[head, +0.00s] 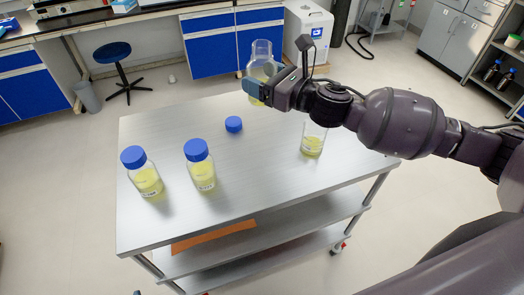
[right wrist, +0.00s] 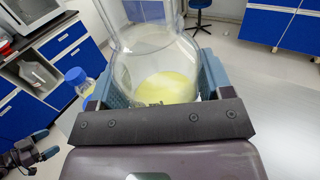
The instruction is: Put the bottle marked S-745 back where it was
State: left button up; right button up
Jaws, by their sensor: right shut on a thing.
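My right gripper (head: 262,92) is shut on an uncapped clear glass bottle (head: 262,62) and holds it above the back of the table. In the right wrist view the same bottle (right wrist: 155,65) sits between the fingers, with yellow liquid at its bottom. No marking on it can be read. A loose blue cap (head: 233,124) lies on the table. Two blue-capped bottles of yellow liquid, one at the left (head: 147,180) and one beside it (head: 203,174), stand upright; their labels are too small to read. My left gripper seems to show, small and dark, at the right wrist view's lower left (right wrist: 45,152).
A clear glass vessel with yellow liquid (head: 312,145) stands at the table's right, partly behind my right arm. The metal table (head: 255,185) is bare at its front and middle. A blue stool (head: 113,52) and blue cabinets (head: 208,47) stand behind it.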

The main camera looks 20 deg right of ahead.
notch_tip(320, 180, down, 16)
jog(key=b, duration=0.3)
notch_tip(320, 180, down, 3)
jog(key=shift+f+b, duration=0.2)
jog(key=shift+b, duration=0.5)
jog(key=shift+f, duration=0.25)
jog(key=shift+r, duration=0.1)
